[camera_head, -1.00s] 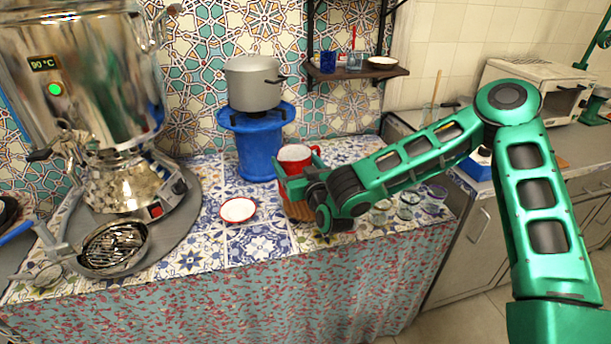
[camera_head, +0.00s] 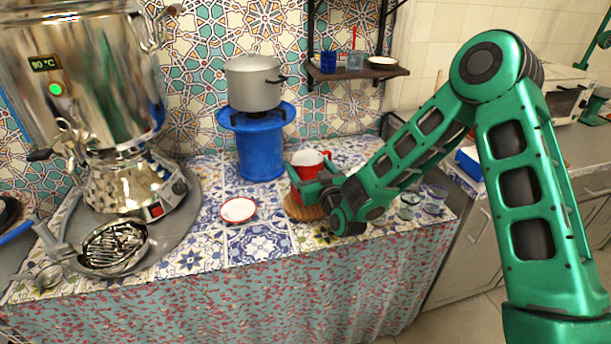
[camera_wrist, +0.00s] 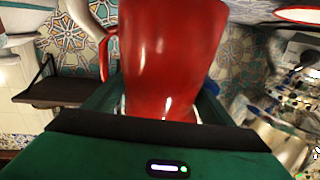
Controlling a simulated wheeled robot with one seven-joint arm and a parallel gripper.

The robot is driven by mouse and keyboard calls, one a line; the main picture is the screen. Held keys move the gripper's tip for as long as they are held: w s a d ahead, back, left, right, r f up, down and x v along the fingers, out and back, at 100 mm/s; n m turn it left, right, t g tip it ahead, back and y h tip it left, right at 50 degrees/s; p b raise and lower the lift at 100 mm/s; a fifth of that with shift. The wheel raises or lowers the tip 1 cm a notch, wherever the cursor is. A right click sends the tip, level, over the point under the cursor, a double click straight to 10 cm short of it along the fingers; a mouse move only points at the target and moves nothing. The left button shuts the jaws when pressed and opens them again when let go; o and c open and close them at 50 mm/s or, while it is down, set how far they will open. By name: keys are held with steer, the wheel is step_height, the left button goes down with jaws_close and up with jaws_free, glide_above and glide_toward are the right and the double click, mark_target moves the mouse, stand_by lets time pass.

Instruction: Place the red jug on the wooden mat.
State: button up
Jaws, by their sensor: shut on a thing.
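The red jug (camera_head: 308,166) stands upright with a white inside and its handle to the right. My gripper (camera_head: 312,187) is shut on it from the near right side. The jug is over the round wooden mat (camera_head: 291,211), seemingly on it or just above; the gripper hides much of the jug's base, so I cannot tell if it touches. In the wrist view the red jug (camera_wrist: 170,55) fills the middle between my fingers, with its handle at the left. The mat is not visible there.
A red-rimmed white saucer (camera_head: 238,210) lies left of the mat. A blue stand (camera_head: 260,150) with a grey pot (camera_head: 253,83) is behind. The samovar (camera_head: 90,90) and a strainer pan (camera_head: 115,246) are at left. Several glasses (camera_head: 408,205) stand close at right.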

steer(key=shift+f, duration=1.5)
steer(key=o, duration=1.4)
steer(key=v, duration=1.2)
steer(key=shift+s+a, duration=0.1)
